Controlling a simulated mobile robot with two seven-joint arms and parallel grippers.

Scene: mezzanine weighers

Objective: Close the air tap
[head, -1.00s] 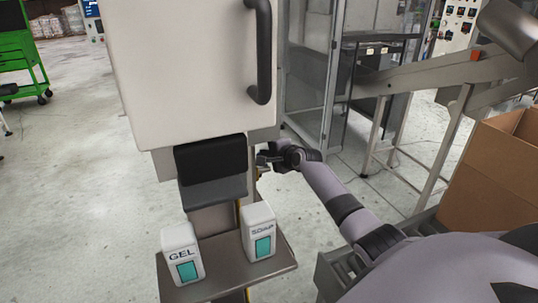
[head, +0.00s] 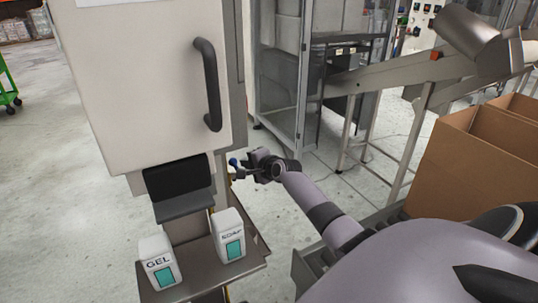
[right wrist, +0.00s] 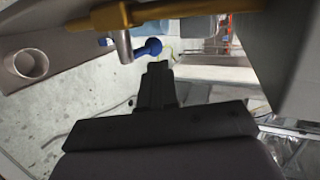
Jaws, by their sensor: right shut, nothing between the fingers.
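The air tap shows as a small blue handle (head: 233,162) beside the cabinet's lower right edge in the head view. In the right wrist view its blue-tipped lever (right wrist: 148,50) sits on a grey metal stem below a yellow pipe (right wrist: 112,16). My right gripper (head: 243,172) is shut and empty, right beside the tap. In the right wrist view its fingertips (right wrist: 158,68) are just below and right of the blue tip; I cannot tell whether they touch. My left gripper is not in view.
The white cabinet (head: 130,90) with a black handle (head: 209,85) stands close on the left. Below it a shelf (head: 205,277) carries a gel bottle (head: 158,262) and a soap bottle (head: 229,237). Cardboard boxes (head: 463,175) and a conveyor frame are at right.

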